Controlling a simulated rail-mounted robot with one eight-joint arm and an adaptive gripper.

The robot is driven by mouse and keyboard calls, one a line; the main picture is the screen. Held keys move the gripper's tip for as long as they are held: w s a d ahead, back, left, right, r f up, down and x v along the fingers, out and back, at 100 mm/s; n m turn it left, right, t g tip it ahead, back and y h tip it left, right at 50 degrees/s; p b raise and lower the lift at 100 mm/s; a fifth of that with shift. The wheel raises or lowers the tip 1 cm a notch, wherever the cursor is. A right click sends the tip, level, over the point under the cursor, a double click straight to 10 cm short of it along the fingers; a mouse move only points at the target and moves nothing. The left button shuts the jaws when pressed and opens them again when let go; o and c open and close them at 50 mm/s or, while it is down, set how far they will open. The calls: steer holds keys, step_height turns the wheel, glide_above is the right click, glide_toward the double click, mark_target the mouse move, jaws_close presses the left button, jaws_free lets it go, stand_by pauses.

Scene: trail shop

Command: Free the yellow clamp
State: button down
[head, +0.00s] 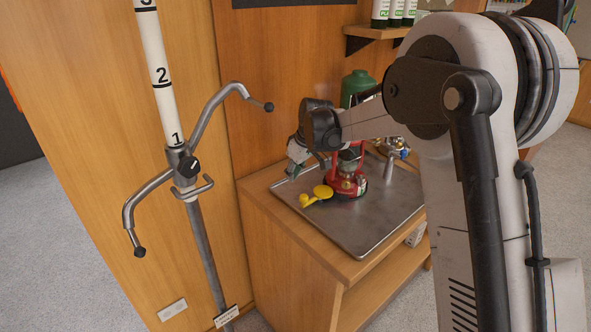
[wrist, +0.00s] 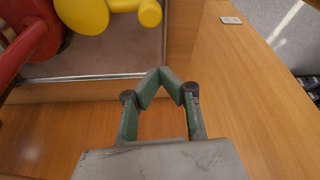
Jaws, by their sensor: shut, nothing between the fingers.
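The yellow clamp (head: 318,194) shows as a round yellow knob and short yellow handle on the front left of a red device (head: 346,182), which stands on a grey metal tray. In the wrist view the yellow clamp (wrist: 86,14) is at the top left, beside part of the red device (wrist: 28,40). My gripper (wrist: 161,72) is shut and empty, its green-lined fingertips meeting below and to the right of the yellow clamp, apart from it in the picture. In the head view my gripper (head: 291,172) is partly hidden, left of the red device.
The tray (head: 365,235) lies on a wooden cabinet (head: 290,250); its front is bare. A green bottle (head: 357,86) stands behind the device, and brass and metal fittings (head: 394,147) are to its right. A measuring pole (head: 200,240) with bent arms stands left of the cabinet.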

glide_above(298, 207)
steer(key=w+a, duration=0.3)
steer(key=f, duration=0.5)
steer(key=shift+s+f, duration=0.1)
steer(key=shift+s, duration=0.1)
steer(key=shift+s+d+p, duration=0.4)
steer(key=shift+s+d, duration=0.45)
steer(key=shift+d, duration=0.1)
steer(key=shift+s+d, duration=0.45)
steer(key=shift+d, duration=0.1)
